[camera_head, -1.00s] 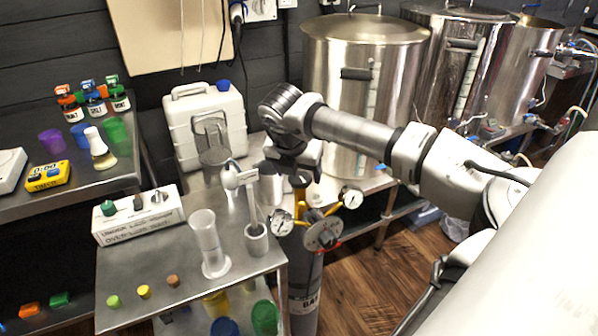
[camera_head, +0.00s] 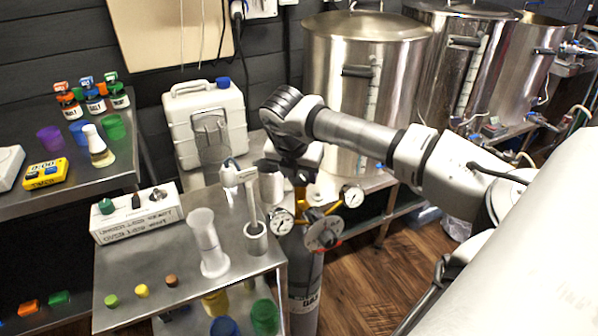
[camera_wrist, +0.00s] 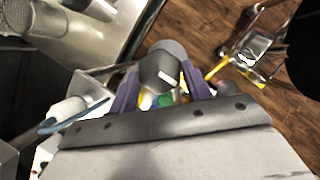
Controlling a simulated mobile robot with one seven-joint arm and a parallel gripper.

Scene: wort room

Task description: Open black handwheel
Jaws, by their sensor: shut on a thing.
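The black handwheel (camera_wrist: 160,72), a dark round knob with a white mark, sits between the fingers in the wrist view. My gripper (camera_wrist: 163,88) is shut on it from both sides, with one purple-grey finger to each side. In the head view my gripper (camera_head: 298,176) points down at the top of the gas cylinder (camera_head: 305,285), above the brass regulator (camera_head: 318,214). There the handwheel is mostly hidden by the dark fingers, and how far it is turned cannot be told.
Two round gauges, the left one (camera_head: 282,222) and the right one (camera_head: 352,196), flank a grey regulator disc (camera_head: 324,234). Steel kettles (camera_head: 365,100) stand behind my arm.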

